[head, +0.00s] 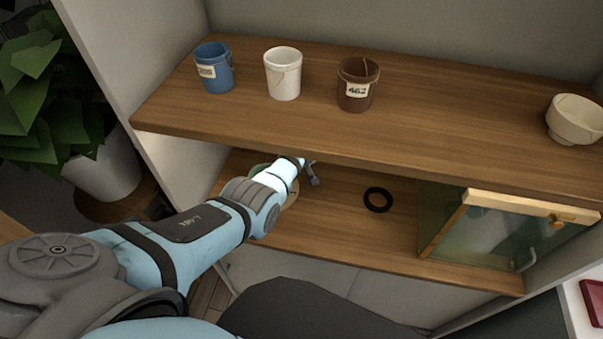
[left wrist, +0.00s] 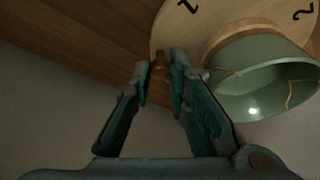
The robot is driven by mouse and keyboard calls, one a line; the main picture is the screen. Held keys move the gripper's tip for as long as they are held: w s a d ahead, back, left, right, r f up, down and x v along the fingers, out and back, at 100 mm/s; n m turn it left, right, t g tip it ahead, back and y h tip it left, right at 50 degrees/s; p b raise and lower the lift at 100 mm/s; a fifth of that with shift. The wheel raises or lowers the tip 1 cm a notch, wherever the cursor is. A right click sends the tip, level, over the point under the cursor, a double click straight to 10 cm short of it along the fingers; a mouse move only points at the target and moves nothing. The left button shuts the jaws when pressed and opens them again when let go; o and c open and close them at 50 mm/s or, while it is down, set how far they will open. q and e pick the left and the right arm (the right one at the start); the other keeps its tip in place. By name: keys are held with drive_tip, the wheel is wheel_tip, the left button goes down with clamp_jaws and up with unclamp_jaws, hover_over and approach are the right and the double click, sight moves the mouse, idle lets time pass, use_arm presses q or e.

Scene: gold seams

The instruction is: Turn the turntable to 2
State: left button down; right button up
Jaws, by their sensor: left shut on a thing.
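The turntable (left wrist: 176,34) is a pale wooden disc with dark numerals, seen in part in the left wrist view. A 2 shows near the upper right corner; another numeral is cut off at the top edge. A green bowl with gold seams (left wrist: 262,80) sits on the disc. In the head view the left gripper (head: 312,174) is on the lower shelf, and my arm hides most of the turntable (head: 293,190). My right gripper is not in view.
The upper shelf (head: 320,125) overhangs the turntable and holds a blue cup (head: 214,70), a white cup (head: 283,75), a brown cup (head: 357,85) and a cream bowl (head: 574,118). A black ring (head: 378,199) and a glass-sided case (head: 480,235) are to the right on the lower shelf.

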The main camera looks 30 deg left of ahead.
use_arm(q)
drive_tip(key=shift+w+a+n, duration=0.15)
drive_tip(key=shift+a+n, duration=0.05)
drive_tip(key=shift+n, duration=0.2)
idle(0.3)
drive_tip(key=c, duration=1.8)
unclamp_jaws()
drive_tip(key=shift+d+r, duration=0.15)
drive_tip(key=shift+r, duration=0.15)
drive_tip(key=v, duration=0.2)
drive_tip(key=shift+d+r, duration=0.2)
drive_tip(key=shift+d, duration=0.15)
drive_tip(key=s+d, duration=0.2)
drive_tip(key=d, duration=0.1)
drive_tip(key=s+d, duration=0.2)
drive_tip(key=d, duration=0.1)
drive_tip(key=s+d, duration=0.2)
drive_tip(key=d, duration=0.1)
drive_tip(key=shift+s+d, duration=0.3)
drive_tip(key=shift+d, duration=0.1)
